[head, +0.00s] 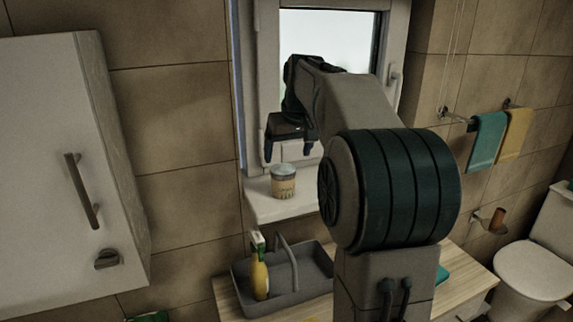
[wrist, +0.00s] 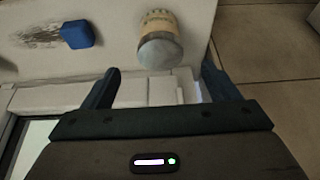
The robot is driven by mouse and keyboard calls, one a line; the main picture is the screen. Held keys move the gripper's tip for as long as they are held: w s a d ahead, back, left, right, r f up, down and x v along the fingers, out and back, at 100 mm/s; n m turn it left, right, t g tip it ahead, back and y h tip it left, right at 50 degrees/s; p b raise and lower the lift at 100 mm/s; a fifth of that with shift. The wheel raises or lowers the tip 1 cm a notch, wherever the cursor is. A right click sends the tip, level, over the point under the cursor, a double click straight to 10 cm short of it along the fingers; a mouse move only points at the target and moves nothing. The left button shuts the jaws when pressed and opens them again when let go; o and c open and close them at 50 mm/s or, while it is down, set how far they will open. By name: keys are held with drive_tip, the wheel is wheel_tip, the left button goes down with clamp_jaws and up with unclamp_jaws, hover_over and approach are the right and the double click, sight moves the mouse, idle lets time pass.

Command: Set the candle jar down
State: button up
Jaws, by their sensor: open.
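The candle jar (head: 283,182) stands upright on the white windowsill (head: 259,202), with a pale grey-blue top and a beige label. In the wrist view the candle jar (wrist: 159,44) appears just beyond the fingertips, roughly in line with the gap between them. My gripper (head: 289,154) is above the jar, fingers pointing down, apart from it. In the wrist view my gripper (wrist: 161,75) is open and empty.
The window frame (head: 262,80) rises behind my gripper. A white cabinet (head: 60,150) hangs at left.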

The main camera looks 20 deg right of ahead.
drive_tip(key=s+a+f, duration=0.4)
drive_tip(key=s+f, duration=0.1)
drive_tip(key=s, duration=0.4)
drive_tip(key=s+a+f, duration=0.4)
drive_tip(key=s+f, duration=0.1)
drive_tip(key=s, duration=0.5)
drive_tip(key=s+a+f, duration=0.4)
drive_tip(key=s+f, duration=0.1)
drive_tip(key=s, duration=0.5)
drive_tip(key=shift+f+g, duration=0.2)
drive_tip(key=shift+g, duration=0.2)
drive_tip(key=shift+a, duration=0.1)
